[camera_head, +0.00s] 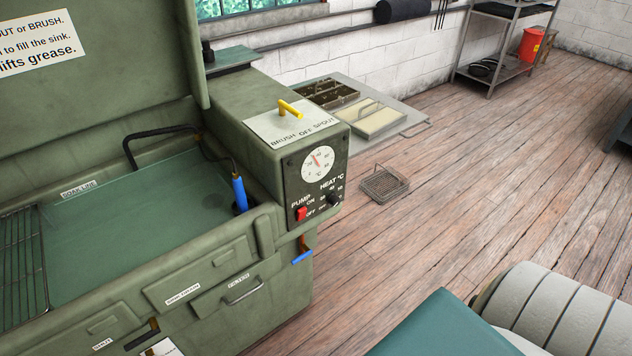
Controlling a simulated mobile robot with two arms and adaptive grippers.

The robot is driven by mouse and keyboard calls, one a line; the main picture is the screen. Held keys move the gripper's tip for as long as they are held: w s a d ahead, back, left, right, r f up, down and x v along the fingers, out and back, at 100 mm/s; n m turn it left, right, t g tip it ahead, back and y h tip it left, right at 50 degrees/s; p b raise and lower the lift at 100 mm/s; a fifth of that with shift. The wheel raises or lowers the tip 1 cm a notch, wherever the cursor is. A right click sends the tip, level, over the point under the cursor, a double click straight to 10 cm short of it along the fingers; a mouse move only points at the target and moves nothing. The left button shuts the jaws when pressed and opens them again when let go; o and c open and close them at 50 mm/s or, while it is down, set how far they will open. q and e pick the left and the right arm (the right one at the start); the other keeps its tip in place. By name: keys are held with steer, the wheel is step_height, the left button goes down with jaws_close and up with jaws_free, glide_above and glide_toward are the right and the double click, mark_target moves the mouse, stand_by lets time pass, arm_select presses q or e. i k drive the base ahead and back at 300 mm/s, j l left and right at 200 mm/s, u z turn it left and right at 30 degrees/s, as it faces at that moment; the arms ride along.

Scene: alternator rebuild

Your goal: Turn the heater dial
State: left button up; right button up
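The heater dial (334,200) is a small dark knob at the lower right of the control panel, under the label "HEAT °C". Numbers ring it, but its exact setting is too small to read. The dark control panel (296,187) is on the end of a green box on the parts washer. A round white gauge (317,163) with a red needle sits above the dial. A red pump switch (302,214), marked ON and OFF, is left of the dial. Neither gripper is in view.
The washer's sink (140,220) holds greenish liquid and a blue-handled brush (239,194). A yellow lever (291,108) is on the box top. A wire basket (384,184) stands to the right. A teal and ribbed white shape fills the lower right. Wooden floor (470,190) is clear between.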

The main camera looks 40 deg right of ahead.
mark_target(333, 199)
steer(key=z, duration=1.35)
